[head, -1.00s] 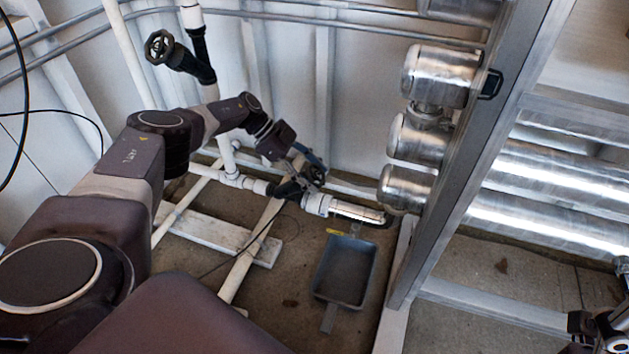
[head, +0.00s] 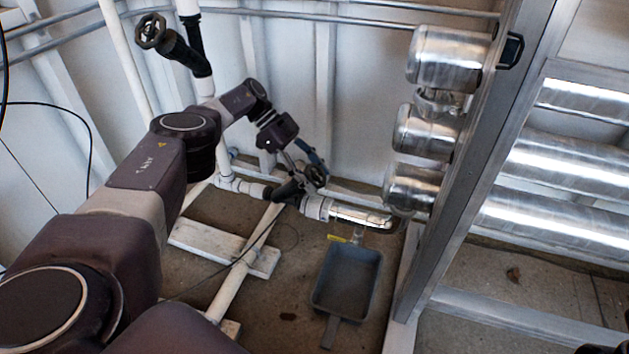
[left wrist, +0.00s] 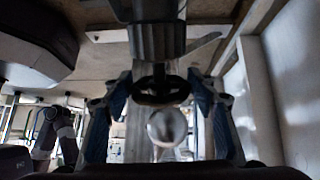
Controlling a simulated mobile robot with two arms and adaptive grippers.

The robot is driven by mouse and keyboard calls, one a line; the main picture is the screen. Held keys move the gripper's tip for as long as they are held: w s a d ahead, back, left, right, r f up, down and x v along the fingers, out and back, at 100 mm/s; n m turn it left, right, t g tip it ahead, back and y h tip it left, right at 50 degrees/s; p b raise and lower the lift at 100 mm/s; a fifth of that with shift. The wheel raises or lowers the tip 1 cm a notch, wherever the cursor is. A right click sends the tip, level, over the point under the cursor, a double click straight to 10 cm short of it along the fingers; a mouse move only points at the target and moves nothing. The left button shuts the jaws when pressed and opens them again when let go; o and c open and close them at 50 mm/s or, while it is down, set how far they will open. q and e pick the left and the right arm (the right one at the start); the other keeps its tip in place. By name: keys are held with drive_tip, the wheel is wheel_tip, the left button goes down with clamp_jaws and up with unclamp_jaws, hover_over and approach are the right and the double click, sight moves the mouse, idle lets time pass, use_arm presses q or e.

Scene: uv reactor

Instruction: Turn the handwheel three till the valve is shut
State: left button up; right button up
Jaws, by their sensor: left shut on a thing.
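A small dark handwheel (head: 317,176) sits on the black valve (head: 288,192) in the low pipe line, near the back wall. My left gripper (head: 309,172) reaches down to it from the left and is shut on its rim. In the left wrist view the dark wheel (left wrist: 160,91) lies between the two blue-padded fingers of my left gripper (left wrist: 160,112). The black valve body (left wrist: 158,42) shows behind it. I cannot read a number on the wheel. Only a dark sliver of my right gripper shows at the bottom right corner of the head view.
Another handwheel (head: 150,31) on a black valve stands at the upper left. A grey tray (head: 346,281) lies on the floor below the metal pipe end. A metal frame (head: 462,170) with steel cylinders (head: 424,131) stands to the right. A white board (head: 208,242) lies under the pipes.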

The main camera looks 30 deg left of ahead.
sight(316, 173)
use_arm(q)
drive_tip(key=shift+d, duration=0.2)
idle(0.3)
drive_tip(key=o, duration=1.1)
drive_tip(key=shift+o, duration=0.2)
drive_tip(key=shift+a+r, duration=0.1)
wheel_tip(316, 173, up, 10)
drive_tip(key=shift+f, duration=0.1)
